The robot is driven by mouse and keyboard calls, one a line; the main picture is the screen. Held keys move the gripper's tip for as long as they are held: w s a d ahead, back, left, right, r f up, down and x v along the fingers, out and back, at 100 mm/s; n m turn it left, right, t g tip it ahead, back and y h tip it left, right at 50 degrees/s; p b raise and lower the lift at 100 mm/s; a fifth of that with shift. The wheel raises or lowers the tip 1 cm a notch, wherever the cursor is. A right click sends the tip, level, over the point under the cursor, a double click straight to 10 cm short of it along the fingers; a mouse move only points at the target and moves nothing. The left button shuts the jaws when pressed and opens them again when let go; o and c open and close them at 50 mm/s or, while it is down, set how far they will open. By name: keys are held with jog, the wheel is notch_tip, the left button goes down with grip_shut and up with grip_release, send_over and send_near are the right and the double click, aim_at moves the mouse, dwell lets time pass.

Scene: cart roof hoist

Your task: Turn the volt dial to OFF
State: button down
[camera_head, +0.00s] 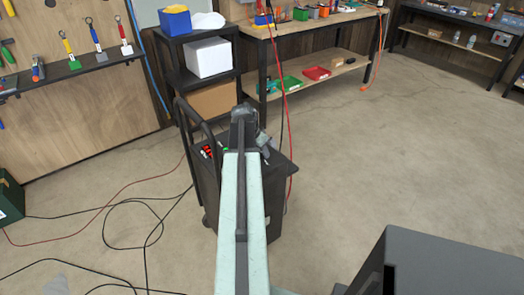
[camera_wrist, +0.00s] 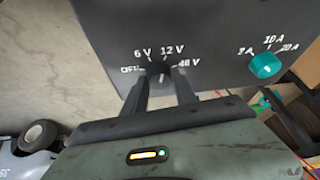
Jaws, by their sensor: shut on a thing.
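In the wrist view the volt dial (camera_wrist: 157,69) is a small dark knob on a dark panel. White marks OFF, 6 V, 12 V and 48 V run around it from left to right. My gripper (camera_wrist: 160,80) is shut on the dial, one finger on each side. The fingers and the dark colour hide most of the knob, so I cannot tell which mark it points at. In the head view my arm reaches over the dark cart (camera_head: 276,205) and hides the dial.
A teal knob (camera_wrist: 265,66) with marks 2 A, 10 A and 20 A sits right of the volt dial. A black shelf (camera_head: 211,83) and a workbench (camera_head: 350,22) stand behind the cart. Cables (camera_head: 120,205) lie on the floor at left.

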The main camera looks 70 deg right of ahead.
jog(key=n, duration=0.2)
jog(key=n+t, duration=0.1)
jog(key=n, duration=0.1)
jog(key=shift+s+t+h, duration=0.2)
jog(key=shift+t+h, duration=0.1)
jog(key=n+t, duration=0.1)
jog(key=n, duration=0.4)
jog(key=shift+s+t, duration=0.15)
jog(key=shift+t, duration=0.25)
jog(key=n, duration=0.2)
jog(key=n+t+y, duration=0.1)
jog(key=n, duration=0.2)
jog(key=shift+s+d+t+y, duration=0.1)
jog(key=shift+d+t+y, duration=0.05)
jog(key=shift+t+y, duration=0.15)
jog(key=shift+n+t+y, duration=0.4)
jog(key=shift+n+y, duration=0.1)
jog(key=shift+n, duration=1.3)
jog(key=c, duration=1)
grip_release()
jog(key=shift+s, duration=0.1)
